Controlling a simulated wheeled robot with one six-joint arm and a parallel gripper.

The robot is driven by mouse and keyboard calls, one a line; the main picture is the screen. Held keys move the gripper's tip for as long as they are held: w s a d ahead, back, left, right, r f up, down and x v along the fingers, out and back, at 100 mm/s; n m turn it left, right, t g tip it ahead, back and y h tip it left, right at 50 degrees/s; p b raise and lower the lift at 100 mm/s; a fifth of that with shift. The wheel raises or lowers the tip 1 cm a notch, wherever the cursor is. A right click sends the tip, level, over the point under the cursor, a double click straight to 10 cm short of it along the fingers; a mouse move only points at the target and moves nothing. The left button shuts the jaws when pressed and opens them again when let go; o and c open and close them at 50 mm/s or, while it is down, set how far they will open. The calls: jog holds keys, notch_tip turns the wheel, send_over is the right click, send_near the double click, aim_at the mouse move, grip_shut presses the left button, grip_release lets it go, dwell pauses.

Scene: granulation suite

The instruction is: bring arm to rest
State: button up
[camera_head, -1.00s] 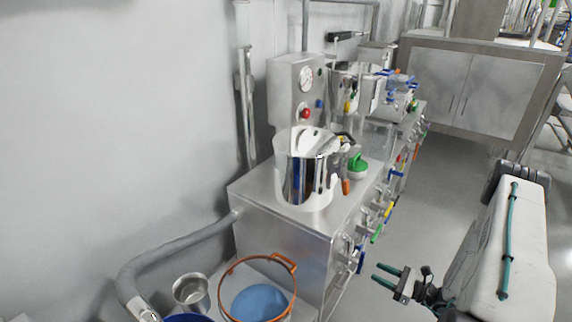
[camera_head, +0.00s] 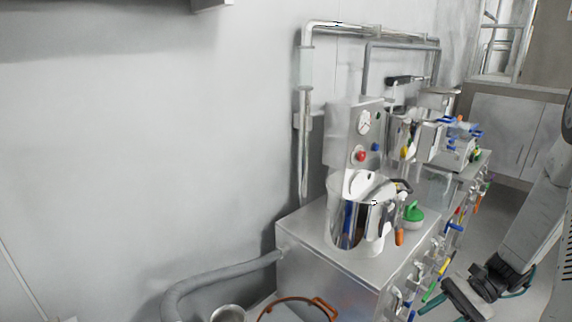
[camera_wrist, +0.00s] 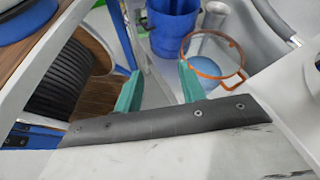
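My gripper (camera_wrist: 159,86) shows in the wrist view as two teal fingers standing well apart, with nothing between them. In the head view my gripper (camera_head: 450,303) is at the lower right, in front of the steel bench, partly cut off by the bottom edge. My arm reaches down to it from the right edge. Beyond the fingers in the wrist view are an orange-rimmed ring (camera_wrist: 243,73) and a blue bin (camera_wrist: 172,28), both apart from the gripper.
A steel bench (camera_head: 330,270) with coloured handles on its front carries a shiny pot (camera_head: 352,222) and a gauge box (camera_head: 350,135). A grey hose (camera_head: 215,277) runs along the wall. In the wrist view a dark cable reel (camera_wrist: 70,78) is close on the left.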

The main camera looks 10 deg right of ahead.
jog(key=s+a+r+n+t+h, duration=0.1)
jog(key=s+a+r+n+h, duration=0.3)
jog(key=r, duration=0.4)
jog(key=s+a+r+n+t+h, duration=0.1)
jog(key=s+a+r+n+h, duration=0.2)
jog(key=r, duration=0.6)
jog(key=s+a+r+n+t+h, duration=0.1)
jog(key=s+a+r+n+h, duration=0.3)
jog(key=r, duration=0.4)
jog(key=s+n+h, duration=0.1)
jog(key=n, duration=0.1)
jog(key=shift+s+a+r+n+h, duration=0.2)
jog(key=shift+s+a+n+h, duration=0.1)
